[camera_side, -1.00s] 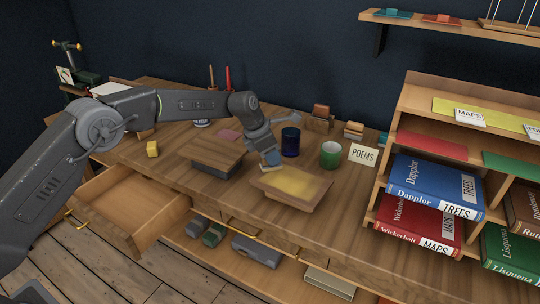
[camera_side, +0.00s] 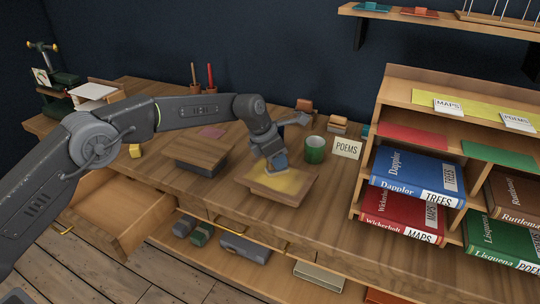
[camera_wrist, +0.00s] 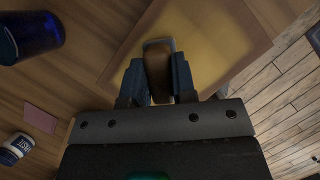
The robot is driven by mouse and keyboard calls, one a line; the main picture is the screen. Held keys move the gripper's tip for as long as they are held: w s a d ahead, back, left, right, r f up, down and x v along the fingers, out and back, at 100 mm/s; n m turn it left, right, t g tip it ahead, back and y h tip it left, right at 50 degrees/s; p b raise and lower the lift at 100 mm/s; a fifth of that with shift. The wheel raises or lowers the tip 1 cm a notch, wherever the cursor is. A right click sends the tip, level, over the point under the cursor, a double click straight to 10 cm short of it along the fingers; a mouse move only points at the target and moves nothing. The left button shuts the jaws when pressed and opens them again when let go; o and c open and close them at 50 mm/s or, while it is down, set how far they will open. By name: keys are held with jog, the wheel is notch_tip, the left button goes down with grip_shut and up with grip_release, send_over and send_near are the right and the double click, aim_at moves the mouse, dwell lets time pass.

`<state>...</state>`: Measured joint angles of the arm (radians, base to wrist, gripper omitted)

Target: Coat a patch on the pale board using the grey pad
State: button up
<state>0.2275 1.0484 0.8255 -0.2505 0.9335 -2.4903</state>
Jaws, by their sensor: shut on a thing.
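The pale board (camera_side: 299,195) lies on the desk, with a yellow coated area (camera_side: 289,182) on its top. It also fills the upper right of the wrist view (camera_wrist: 258,22), with the yellow area (camera_wrist: 216,35) inside its edge. My gripper (camera_side: 276,164) is over the back left part of the board, pointing down. In the wrist view my gripper (camera_wrist: 158,80) is shut on the pad, which shows a brown body and a greyish far end (camera_wrist: 158,43). The pad's underside is hidden, so I cannot tell whether it touches the board.
A green mug (camera_side: 315,150) and a POEMS card (camera_side: 346,148) stand behind the board. A dark-sided block with a wooden top (camera_side: 203,150) lies to its left. A blue cup (camera_wrist: 30,36) shows in the wrist view. The bookshelf (camera_side: 366,178) is at right; a drawer (camera_side: 115,205) is open.

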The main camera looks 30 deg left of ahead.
jog(key=shift+s+d+f, duration=0.1)
jog(key=shift+s+d, duration=0.05)
jog(key=shift+d, duration=1.2)
jog(key=shift+s+d+f, duration=0.1)
jog(key=shift+d, duration=1.2)
jog(key=shift+s+d+r, duration=0.1)
jog(key=shift+d+r, duration=0.05)
jog(key=shift+d, duration=1.35)
jog(key=shift+r, duration=0.15)
jog(key=shift+r, duration=1.45)
